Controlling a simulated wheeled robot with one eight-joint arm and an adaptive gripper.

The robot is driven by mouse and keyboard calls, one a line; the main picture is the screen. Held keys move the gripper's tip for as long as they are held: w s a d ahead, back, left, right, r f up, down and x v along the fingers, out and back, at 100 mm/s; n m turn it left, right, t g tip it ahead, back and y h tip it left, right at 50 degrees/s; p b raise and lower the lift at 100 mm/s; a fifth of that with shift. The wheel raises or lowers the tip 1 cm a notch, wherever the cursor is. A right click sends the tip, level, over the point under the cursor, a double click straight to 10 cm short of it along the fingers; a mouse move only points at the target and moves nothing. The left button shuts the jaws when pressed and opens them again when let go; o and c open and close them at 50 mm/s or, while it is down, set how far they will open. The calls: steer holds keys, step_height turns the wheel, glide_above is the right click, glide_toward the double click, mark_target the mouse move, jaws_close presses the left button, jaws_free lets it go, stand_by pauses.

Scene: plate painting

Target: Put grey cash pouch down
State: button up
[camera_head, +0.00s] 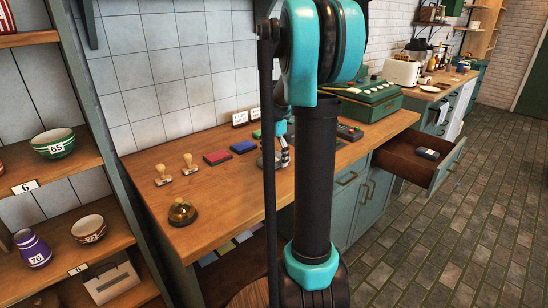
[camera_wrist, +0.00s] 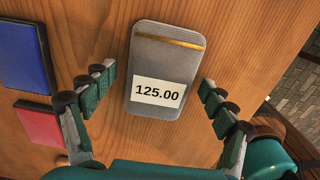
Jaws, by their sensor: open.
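The grey cash pouch (camera_wrist: 168,62), with a gold strip near its top and a white label reading 125.00, lies flat on the wooden counter (camera_wrist: 90,20) in the wrist view. My gripper (camera_wrist: 158,76) is open, with one finger on either side of the pouch. Gaps of bare wood show between the fingers and the pouch. In the head view my arm hides the pouch and most of my gripper.
A blue pad (camera_head: 244,146) and a red pad (camera_head: 217,157) lie left of my arm. Two wooden stamps (camera_head: 190,162) and a bell (camera_head: 182,213) stand further left. A green machine (camera_head: 362,100) stands behind.

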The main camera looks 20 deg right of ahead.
mark_target(274, 157)
step_height(274, 157, up, 12)
steer(key=shift+r, duration=0.15)
stand_by(0.5)
